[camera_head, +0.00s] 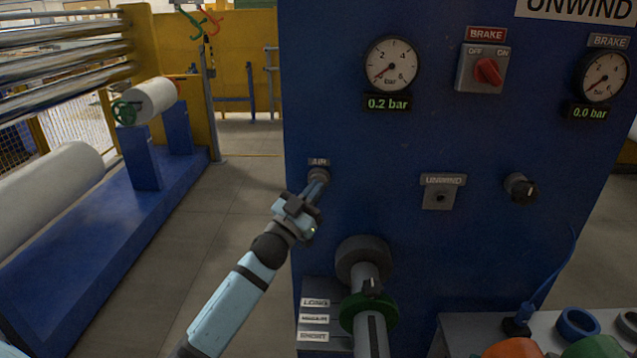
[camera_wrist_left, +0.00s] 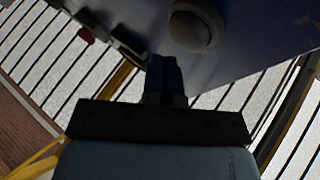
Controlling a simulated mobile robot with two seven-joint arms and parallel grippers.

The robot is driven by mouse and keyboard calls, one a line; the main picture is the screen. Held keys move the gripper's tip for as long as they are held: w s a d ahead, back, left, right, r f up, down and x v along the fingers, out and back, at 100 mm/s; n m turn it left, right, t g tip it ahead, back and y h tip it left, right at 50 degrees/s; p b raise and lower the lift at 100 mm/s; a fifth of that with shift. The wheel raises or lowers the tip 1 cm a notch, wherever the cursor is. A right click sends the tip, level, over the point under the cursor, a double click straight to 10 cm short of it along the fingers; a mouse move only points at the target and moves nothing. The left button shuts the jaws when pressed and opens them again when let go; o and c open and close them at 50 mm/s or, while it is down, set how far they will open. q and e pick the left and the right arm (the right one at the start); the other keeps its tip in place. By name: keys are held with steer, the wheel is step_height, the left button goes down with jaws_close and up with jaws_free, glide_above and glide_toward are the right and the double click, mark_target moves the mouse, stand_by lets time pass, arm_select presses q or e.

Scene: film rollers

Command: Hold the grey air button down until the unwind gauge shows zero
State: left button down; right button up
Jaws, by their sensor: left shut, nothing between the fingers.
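The grey air button (camera_head: 319,174) sits under the AIR label on the blue panel, partly hidden behind my fingertips. My left gripper (camera_head: 317,187) is shut and empty, its tips at the button's face. They look to be touching it, but how far it is pressed cannot be told. In the left wrist view the shut fingers (camera_wrist_left: 165,78) point at the dark panel. The left gauge (camera_head: 391,65), with no label in view, has its needle low and its display (camera_head: 388,103) reads 0.2 bar. My right gripper is not in view.
The panel also bears a red brake switch (camera_head: 487,72), a brake gauge (camera_head: 603,77) reading 0.0 bar, and a black knob (camera_head: 520,187). A shaft with a green collar (camera_head: 369,311) sticks out below my gripper. White rolls (camera_head: 50,187) lie at left.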

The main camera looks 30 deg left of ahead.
arm_select(q)
steer(key=shift+w, duration=0.1)
stand_by(0.5)
steer(key=shift+w+a, duration=0.2)
steer(key=shift+w, duration=0.05)
steer(key=shift+w+a, duration=0.3)
steer(key=shift+w, duration=0.15)
stand_by(0.8)
steer(key=shift+s, duration=0.1)
stand_by(3.7)
steer(key=shift+s+d, duration=0.5)
steer(key=shift+s, duration=0.2)
steer(key=shift+s+d+p, duration=0.25)
steer(key=shift+s+d, duration=0.2)
steer(key=shift+s, duration=0.25)
steer(key=shift+s+d+p, duration=0.25)
steer(key=shift+s+d, duration=0.15)
steer(key=shift+s, duration=0.3)
steer(key=shift+s+d+p, duration=0.25)
steer(key=shift+s+d, duration=0.2)
steer(key=shift+s, duration=0.25)
